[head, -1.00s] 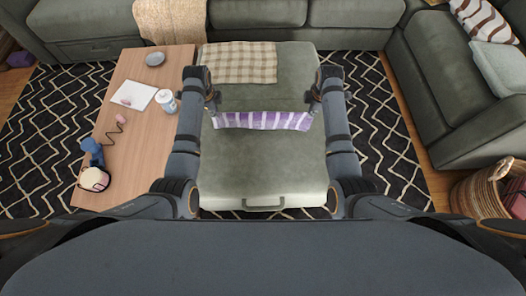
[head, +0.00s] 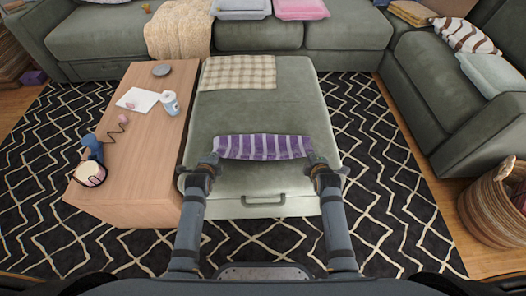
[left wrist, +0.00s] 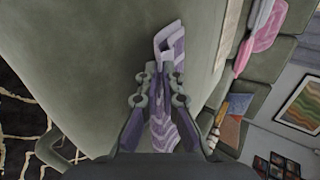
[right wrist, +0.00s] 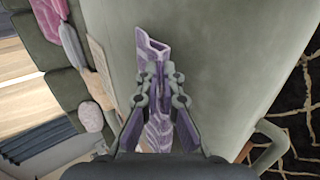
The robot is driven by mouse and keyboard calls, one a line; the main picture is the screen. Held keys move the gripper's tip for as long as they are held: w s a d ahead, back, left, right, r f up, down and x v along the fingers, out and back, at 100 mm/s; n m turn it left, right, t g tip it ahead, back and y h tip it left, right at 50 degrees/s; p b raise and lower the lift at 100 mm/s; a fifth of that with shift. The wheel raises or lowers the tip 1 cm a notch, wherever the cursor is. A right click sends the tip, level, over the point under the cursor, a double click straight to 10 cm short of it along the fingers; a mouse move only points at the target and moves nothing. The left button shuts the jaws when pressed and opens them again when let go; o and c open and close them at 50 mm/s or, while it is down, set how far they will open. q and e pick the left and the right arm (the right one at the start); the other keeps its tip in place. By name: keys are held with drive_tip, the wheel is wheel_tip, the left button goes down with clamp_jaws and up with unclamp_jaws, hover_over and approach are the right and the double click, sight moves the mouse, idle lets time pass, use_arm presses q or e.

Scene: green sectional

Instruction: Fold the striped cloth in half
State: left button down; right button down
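The purple-and-white striped cloth (head: 263,147) is a narrow strip stretched between my grippers, over the front half of the green ottoman (head: 260,108). My left gripper (head: 210,162) is at its left end and my right gripper (head: 320,163) at its right end. In the left wrist view the fingers (left wrist: 163,78) are closed around the cloth (left wrist: 167,42), whose doubled end sticks out past the tips. The right wrist view shows the fingers (right wrist: 157,77) closed on the cloth (right wrist: 150,45) likewise. I cannot tell whether its lower edge touches the ottoman.
A beige checked cloth (head: 237,73) lies at the ottoman's back left. A green sofa (head: 260,37) is behind, and a wicker basket (head: 492,210) at right.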

use_arm(q)
drive_tip(key=shift+s+f, duration=0.1)
drive_tip(key=shift+s, duration=0.15)
use_arm(e)
drive_tip(key=shift+s+f, duration=0.1)
drive_tip(key=shift+s, duration=0.1)
